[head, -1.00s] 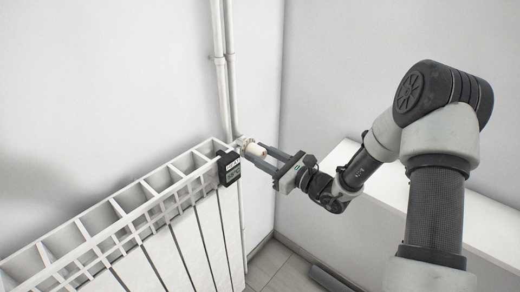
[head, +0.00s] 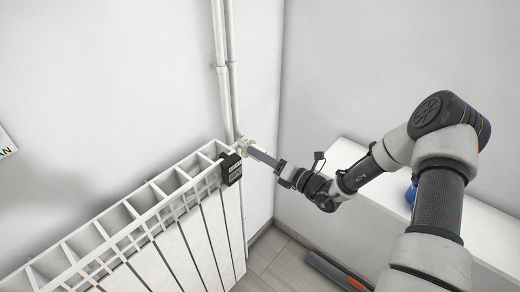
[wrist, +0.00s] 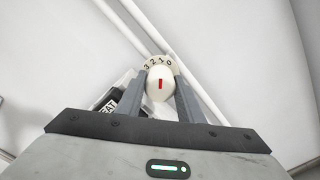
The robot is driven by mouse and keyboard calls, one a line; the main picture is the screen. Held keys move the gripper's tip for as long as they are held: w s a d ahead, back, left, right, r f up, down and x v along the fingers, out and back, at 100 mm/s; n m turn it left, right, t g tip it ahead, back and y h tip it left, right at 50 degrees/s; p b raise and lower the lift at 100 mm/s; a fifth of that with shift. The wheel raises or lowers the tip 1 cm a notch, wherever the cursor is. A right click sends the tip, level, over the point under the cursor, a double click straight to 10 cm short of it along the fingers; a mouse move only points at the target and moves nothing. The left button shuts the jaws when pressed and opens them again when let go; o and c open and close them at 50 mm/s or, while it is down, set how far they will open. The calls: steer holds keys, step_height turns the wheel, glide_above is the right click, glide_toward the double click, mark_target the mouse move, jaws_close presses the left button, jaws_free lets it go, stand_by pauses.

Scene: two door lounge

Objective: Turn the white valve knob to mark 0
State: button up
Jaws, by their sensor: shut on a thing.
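The white valve knob (wrist: 161,80) sits between my fingers in the wrist view, with a short red mark on its face. The dial behind it (wrist: 158,62) shows 3, 2, 1, 0 in an arc from left to right. The red bar stands near upright, roughly in line with the 1; its exact reading is hard to tell. In the head view the knob (head: 245,146) is small, at the radiator's far end by the pipes, partly hidden by my fingers. My gripper (head: 256,152) is shut on the knob, its fingers seen nearly edge-on.
The white radiator (head: 150,215) runs along the left wall. A dark labelled box (head: 231,169) hangs at its far end, close to my fingers. Vertical white pipes (head: 226,75) rise behind the knob. A white ledge (head: 485,235) lies right, with a blue object (head: 410,193) partly hidden by my arm.

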steer(key=m+p, duration=0.2)
steer(key=m, duration=0.1)
steer(key=shift+r+m, duration=0.1)
steer(key=shift+m, duration=0.2)
steer(key=shift+m+p, duration=0.65)
steer(key=shift+m, duration=0.55)
steer(key=shift+f+m, duration=0.2)
steer(key=shift+m, duration=0.1)
steer(key=o, duration=1.1)
steer(key=shift+c, duration=0.2)
steer(key=shift+d+r, duration=0.1)
steer(key=v, duration=1.7)
steer(key=shift+s+b, duration=0.2)
steer(key=shift+b, duration=0.2)
